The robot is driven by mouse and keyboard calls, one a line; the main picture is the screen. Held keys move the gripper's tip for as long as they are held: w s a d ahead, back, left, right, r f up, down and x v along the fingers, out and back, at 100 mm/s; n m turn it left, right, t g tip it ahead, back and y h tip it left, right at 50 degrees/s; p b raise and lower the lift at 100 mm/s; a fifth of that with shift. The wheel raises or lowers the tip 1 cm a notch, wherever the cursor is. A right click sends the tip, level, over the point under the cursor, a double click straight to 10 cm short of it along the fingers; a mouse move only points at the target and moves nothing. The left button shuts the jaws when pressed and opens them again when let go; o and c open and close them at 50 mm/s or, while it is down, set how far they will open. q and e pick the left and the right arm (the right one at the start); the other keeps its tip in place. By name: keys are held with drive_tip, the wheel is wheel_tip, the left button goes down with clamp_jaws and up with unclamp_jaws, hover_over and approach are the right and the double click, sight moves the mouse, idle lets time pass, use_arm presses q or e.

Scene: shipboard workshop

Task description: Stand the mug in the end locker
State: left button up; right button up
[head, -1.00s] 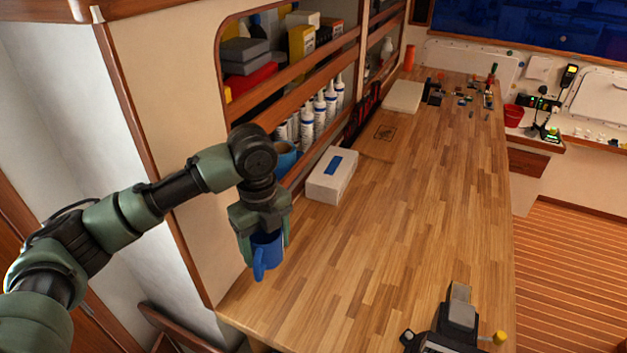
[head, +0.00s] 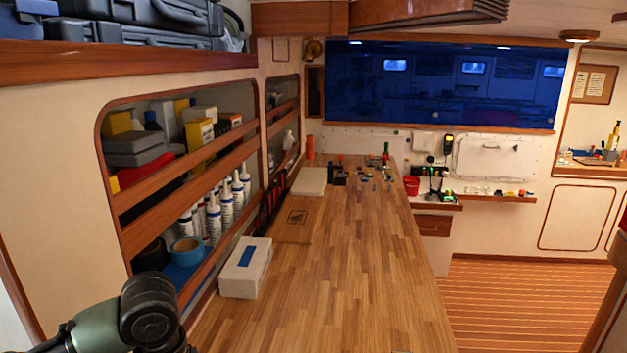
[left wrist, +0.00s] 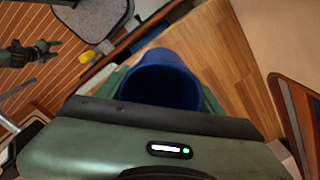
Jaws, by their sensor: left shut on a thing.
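The blue mug (left wrist: 160,78) shows in the left wrist view, its open mouth facing the camera. My left gripper (left wrist: 163,97) is shut on it, with a green finger at each side. The mug's handle is hidden. In the head view only my left arm's dark joint shows at the lower left; gripper and mug are out of frame. Open-fronted lockers with wooden rails line the left wall, a near one (head: 190,156) and a far one (head: 283,108). I cannot tell which is the end locker. My right gripper (left wrist: 38,50) appears small at the wrist view's upper left; its jaws are unclear.
The near locker holds boxes, white bottles (head: 227,203) and blue tape (head: 188,251). A white box (head: 245,268) stands on the wooden bench (head: 330,290) beside it. The bench middle is clear. Small items, a red cup (head: 411,185) and a window lie at the far end.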

use_arm(q)
drive_tip(key=s+d+f+n+b, duration=0.1)
drive_tip(key=s+f+n+b, duration=0.4)
drive_tip(key=n, duration=0.5)
drive_tip(key=shift+s+d+f+n, duration=0.2)
drive_tip(key=shift+f+n, duration=0.1)
drive_tip(key=shift+n, duration=0.1)
drive_tip(key=shift+w, duration=0.1)
drive_tip(key=shift+d, duration=0.1)
